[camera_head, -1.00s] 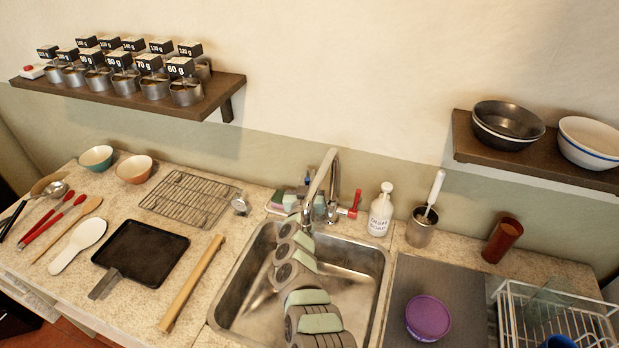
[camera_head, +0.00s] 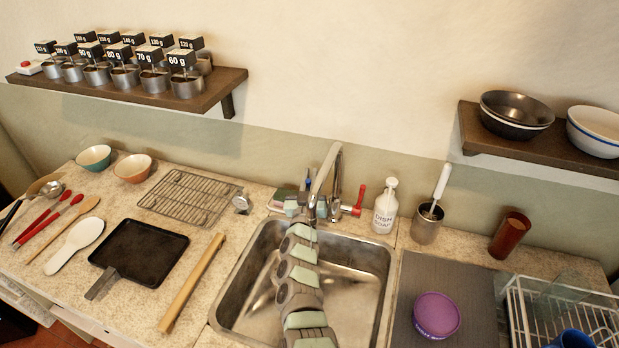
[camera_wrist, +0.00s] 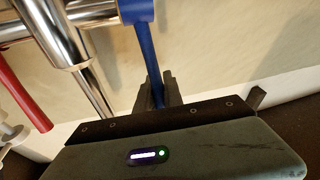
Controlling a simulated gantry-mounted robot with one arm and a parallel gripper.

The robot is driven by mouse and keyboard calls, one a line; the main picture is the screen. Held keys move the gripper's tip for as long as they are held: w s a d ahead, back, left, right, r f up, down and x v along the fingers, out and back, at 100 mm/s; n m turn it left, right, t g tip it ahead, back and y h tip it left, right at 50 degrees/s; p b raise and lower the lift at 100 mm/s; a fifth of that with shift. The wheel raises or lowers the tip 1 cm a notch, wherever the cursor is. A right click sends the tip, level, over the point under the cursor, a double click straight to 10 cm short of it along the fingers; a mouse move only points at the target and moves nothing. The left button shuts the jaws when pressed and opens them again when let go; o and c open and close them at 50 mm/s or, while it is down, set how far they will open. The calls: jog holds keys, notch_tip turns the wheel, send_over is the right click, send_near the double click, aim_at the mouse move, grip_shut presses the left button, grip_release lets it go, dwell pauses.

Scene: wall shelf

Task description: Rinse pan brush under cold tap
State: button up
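A chrome tap (camera_head: 322,180) stands behind the steel sink (camera_head: 375,265). It has a red lever (camera_head: 361,195) on its right and a blue lever (camera_head: 308,184) on its left. In the wrist view the blue lever (camera_wrist: 138,35) runs down between the fingers of my gripper (camera_wrist: 158,95), which look close against it on both sides. In the head view my arm reaches across the sink to the tap and hides most of my gripper. A white-handled brush (camera_head: 441,182), apparently the pan brush, stands upright in a steel pot (camera_head: 426,226) right of the tap. No water stream is visible.
A soap bottle (camera_head: 385,208) stands between tap and pot. A purple tub (camera_head: 436,315), brown cup (camera_head: 510,235) and dish rack (camera_head: 560,305) are at right. A black pan (camera_head: 140,252), rolling pin (camera_head: 192,282) and wire rack (camera_head: 187,197) lie at left.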

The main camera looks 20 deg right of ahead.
jog(key=o, duration=0.5)
jog(key=shift+c, duration=0.2)
jog(key=shift+s+a, duration=0.1)
jog(key=p+v, duration=0.2)
jog(key=v, duration=0.8)
jog(key=shift+s+a+p, duration=0.2)
jog(key=shift+s+p, duration=0.05)
jog(key=shift+p, duration=0.15)
jog(key=o, duration=0.4)
jog(key=shift+f, duration=0.1)
